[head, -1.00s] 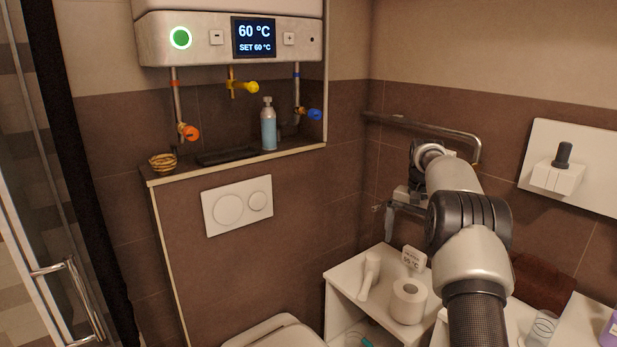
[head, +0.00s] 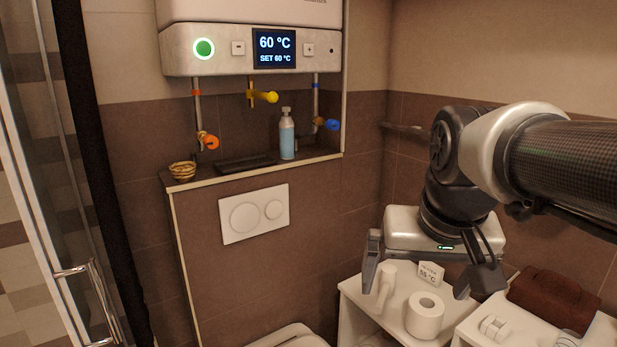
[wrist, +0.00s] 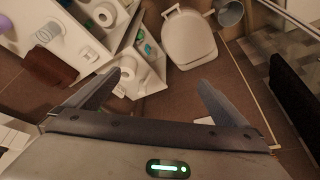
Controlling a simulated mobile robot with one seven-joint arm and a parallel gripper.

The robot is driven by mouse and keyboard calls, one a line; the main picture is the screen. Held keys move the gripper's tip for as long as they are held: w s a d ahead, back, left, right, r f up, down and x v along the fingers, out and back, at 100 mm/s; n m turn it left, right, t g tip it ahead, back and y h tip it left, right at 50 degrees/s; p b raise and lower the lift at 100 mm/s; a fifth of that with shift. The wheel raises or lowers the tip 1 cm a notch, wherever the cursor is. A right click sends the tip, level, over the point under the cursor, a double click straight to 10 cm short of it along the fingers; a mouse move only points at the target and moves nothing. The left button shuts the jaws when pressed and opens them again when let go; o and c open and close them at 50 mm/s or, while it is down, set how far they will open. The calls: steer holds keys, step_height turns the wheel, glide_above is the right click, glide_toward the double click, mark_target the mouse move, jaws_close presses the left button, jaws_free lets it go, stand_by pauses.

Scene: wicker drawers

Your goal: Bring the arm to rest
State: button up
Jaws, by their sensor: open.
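My gripper (head: 418,284) hangs in front of the corner above the white shelf unit in the head view, fingers pointing down and spread wide. It is open and nothing is between its fingers. In the wrist view the two fingers of my gripper (wrist: 162,85) stand apart, with the floor and toilet beyond them. My arm reaches in from the right edge of the head view, folded at the elbow.
A water heater (head: 255,47) reads 60 °C above a ledge with a bottle (head: 287,137). The toilet (wrist: 190,38) shows in the wrist view.

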steer(key=s+a+f+n, duration=0.1)
steer(key=s+a+f, duration=0.1)
steer(key=s+f, duration=0.45)
step_height(320, 180, up, 17)
steer(key=s+p, duration=0.1)
steer(key=p, duration=1.4)
steer(key=shift+s+d+t, duration=0.2)
steer(key=shift+s+t, duration=0.05)
steer(key=shift+t, duration=0.15)
